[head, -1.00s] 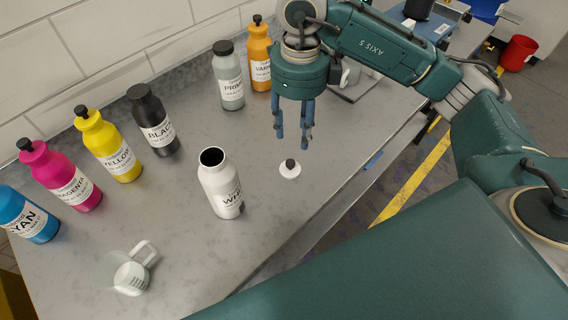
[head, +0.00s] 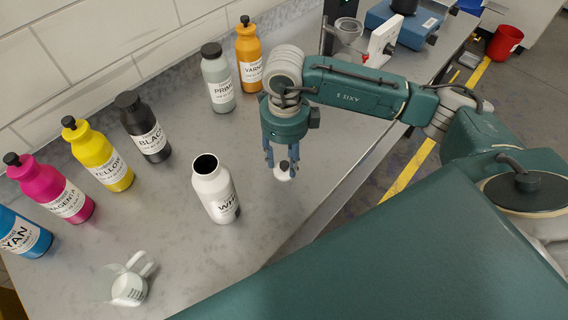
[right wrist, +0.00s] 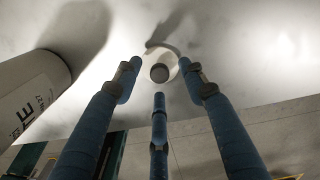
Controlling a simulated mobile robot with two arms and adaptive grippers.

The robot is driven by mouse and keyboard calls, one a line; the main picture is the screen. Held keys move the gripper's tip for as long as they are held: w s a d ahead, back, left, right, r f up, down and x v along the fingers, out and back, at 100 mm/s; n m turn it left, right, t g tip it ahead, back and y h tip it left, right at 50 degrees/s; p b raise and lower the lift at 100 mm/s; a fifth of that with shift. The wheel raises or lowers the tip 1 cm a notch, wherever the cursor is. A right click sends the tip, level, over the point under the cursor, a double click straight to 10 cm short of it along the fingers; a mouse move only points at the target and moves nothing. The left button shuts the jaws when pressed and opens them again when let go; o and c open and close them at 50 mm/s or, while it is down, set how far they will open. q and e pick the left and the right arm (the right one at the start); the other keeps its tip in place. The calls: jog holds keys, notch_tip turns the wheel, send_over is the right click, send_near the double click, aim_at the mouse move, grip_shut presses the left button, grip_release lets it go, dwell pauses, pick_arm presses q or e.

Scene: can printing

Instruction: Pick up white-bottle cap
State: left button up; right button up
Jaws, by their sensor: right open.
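The white-bottle cap (head: 283,172), white with a black tip, sits on the grey table to the right of the open white bottle (head: 215,190). My right gripper (head: 281,166) is above the cap with its fingers pointing down around it in the head view. In the right wrist view the cap (right wrist: 161,70) shows beyond the three spread blue fingers (right wrist: 158,90). The right gripper is open and holds nothing. Whether any finger touches the cap I cannot tell. The white bottle (right wrist: 32,92) also shows at the left of the wrist view. My left gripper is not in view.
Capped bottles, cyan (head: 22,232), magenta (head: 52,188), yellow (head: 98,155), black (head: 145,128), grey primer (head: 218,80) and orange varnish (head: 249,57), stand along the tiled wall. A clear measuring cup (head: 130,288) is at the front left. The table's edge is right of the cap.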

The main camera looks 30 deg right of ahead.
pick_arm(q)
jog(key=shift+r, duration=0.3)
pick_arm(e)
jog(key=shift+f, duration=0.8)
jog(key=c, duration=1)
